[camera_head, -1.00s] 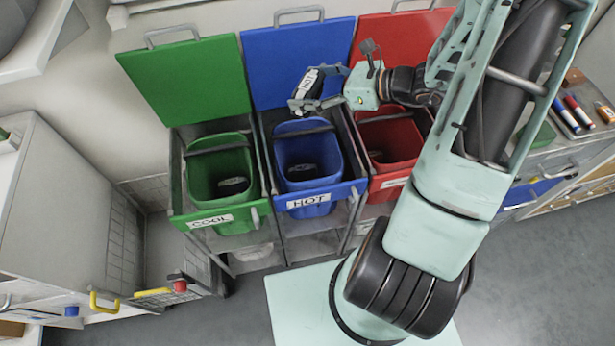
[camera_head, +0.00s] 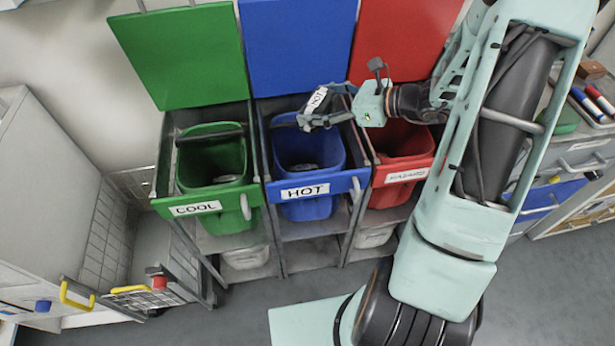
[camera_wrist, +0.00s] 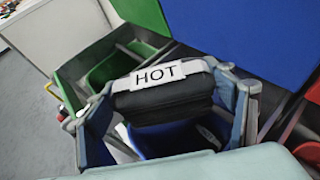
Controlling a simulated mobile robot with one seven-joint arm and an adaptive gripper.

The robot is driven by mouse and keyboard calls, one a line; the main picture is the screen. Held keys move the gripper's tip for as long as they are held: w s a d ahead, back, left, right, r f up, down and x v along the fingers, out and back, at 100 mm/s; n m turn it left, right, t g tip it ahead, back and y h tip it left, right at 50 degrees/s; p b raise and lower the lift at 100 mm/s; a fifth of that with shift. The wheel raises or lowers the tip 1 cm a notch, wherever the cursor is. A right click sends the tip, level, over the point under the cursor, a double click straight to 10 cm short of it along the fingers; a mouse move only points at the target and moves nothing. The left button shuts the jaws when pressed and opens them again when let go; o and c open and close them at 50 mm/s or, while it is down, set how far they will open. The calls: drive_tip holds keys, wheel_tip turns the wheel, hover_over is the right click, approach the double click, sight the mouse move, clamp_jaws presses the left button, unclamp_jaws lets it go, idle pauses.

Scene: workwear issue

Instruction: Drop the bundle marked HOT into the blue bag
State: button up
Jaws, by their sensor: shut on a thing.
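The dark bundle with a white HOT label (camera_wrist: 163,98) is held between the fingers of my gripper (camera_head: 314,108). The bundle (camera_head: 316,101) is small in the head view, with its label facing up. My gripper is shut on it, above the back right part of the blue bag (camera_head: 308,209). The blue bag hangs open in the middle frame, under a raised blue lid (camera_head: 297,45) and behind a HOT sign (camera_head: 305,191). A dark item with a light patch (camera_head: 302,168) lies inside the blue bag. In the wrist view the blue bag (camera_wrist: 170,140) shows below the bundle.
A green bag (camera_head: 212,165) marked COOL stands left, and a red bag (camera_head: 403,160) marked HAZARD right, both with lids raised behind. A grey cabinet (camera_head: 45,190) and wire basket are at far left. A counter with markers is at right.

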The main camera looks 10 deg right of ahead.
wheel_tip(320, 180, down, 5)
drive_tip(key=b, duration=0.3)
drive_tip(key=shift+f+b, duration=0.15)
drive_tip(key=shift+b, duration=0.2)
drive_tip(key=o, duration=1.4)
drive_tip(key=shift+c, duration=0.2)
drive_tip(key=v, duration=1.2)
